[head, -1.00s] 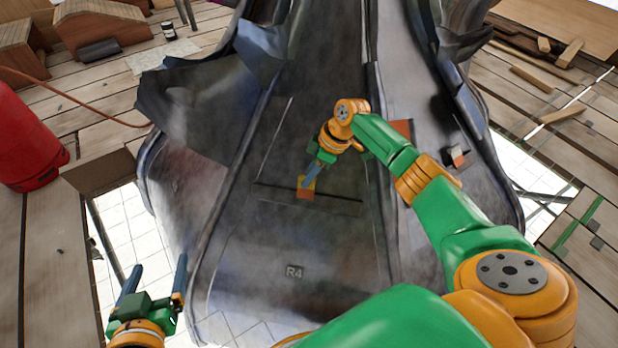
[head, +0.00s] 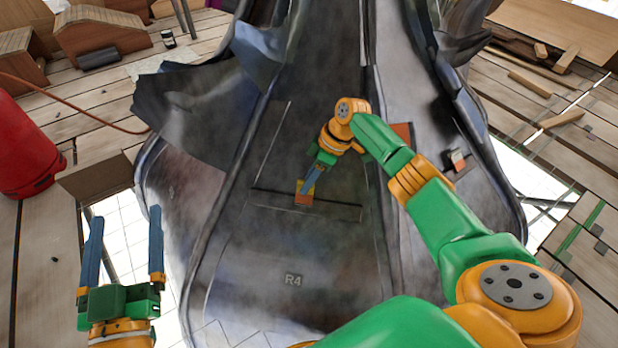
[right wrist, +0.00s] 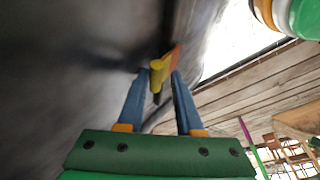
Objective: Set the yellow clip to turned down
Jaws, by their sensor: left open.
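The yellow clip (head: 310,187) sits on an orange patch (head: 303,199) on the dark metal spire, just above a dark horizontal strip. In the right wrist view the yellow clip (right wrist: 156,72) lies between the blue fingertips, standing out from the surface. My right gripper (head: 313,180) is open, with one finger on each side of the clip; whether either finger touches it I cannot tell. The fingers hide part of the clip in the head view. My left gripper (head: 126,226) is open and empty at the lower left, apart from the spire.
Another orange patch (head: 403,131) and a small clip-like fitting (head: 458,160) are to the right. A red cylinder (head: 24,150) stands at the far left. Wooden planks surround the spire.

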